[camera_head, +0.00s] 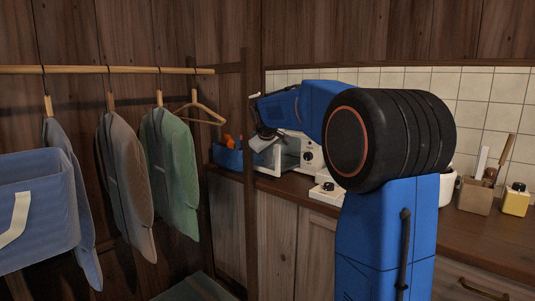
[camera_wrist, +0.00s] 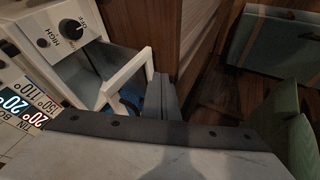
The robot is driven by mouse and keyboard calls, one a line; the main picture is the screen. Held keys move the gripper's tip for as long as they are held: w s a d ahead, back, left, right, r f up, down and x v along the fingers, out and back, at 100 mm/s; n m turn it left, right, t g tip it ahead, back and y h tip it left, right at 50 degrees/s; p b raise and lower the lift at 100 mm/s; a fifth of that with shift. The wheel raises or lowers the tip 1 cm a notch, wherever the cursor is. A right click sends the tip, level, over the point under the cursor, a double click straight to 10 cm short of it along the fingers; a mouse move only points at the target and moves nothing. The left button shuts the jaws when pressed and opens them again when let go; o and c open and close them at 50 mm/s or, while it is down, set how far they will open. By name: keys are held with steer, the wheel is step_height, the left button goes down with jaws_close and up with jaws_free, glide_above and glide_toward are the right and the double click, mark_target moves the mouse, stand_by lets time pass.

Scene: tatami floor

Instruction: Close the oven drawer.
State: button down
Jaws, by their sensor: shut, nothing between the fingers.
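The white oven (camera_head: 308,155) stands on the counter, with dark knobs on its front. In the wrist view the oven (camera_wrist: 42,28) fills the upper left, with a knob and printed heat labels. Its drawer is pulled out. The drawer's white front frame (camera_wrist: 122,78) stands off from the oven body, with a dark gap between. My gripper (camera_wrist: 160,82) is shut and empty, just outside the drawer front. I cannot tell whether it touches. In the head view my gripper (camera_head: 263,142) is small and partly hidden beside the oven.
A blue bin (camera_head: 228,157) with orange items stands left of the oven. A wooden post (camera_head: 249,190) rises in front of the counter. Clothes (camera_head: 172,170) hang from a rail at left. A utensil holder (camera_head: 475,195) and yellow jar (camera_head: 515,200) stand at right.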

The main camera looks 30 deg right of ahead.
mark_target(275, 167)
steer(key=shift+w+d+f, duration=0.25)
steer(key=shift+w+d, duration=0.15)
steer(key=shift+d, duration=0.35)
steer(key=shift+w+d+f, duration=0.25)
steer(key=shift+w+d, duration=0.1)
steer(key=shift+d, duration=0.35)
steer(key=shift+w+d+f, duration=0.25)
steer(key=shift+w+d, duration=0.15)
steer(key=shift+d, duration=0.35)
steer(key=shift+d, duration=0.1)
steer(key=w+d, duration=0.5)
steer(key=d, duration=0.9)
steer(key=shift+w+d+r, duration=0.1)
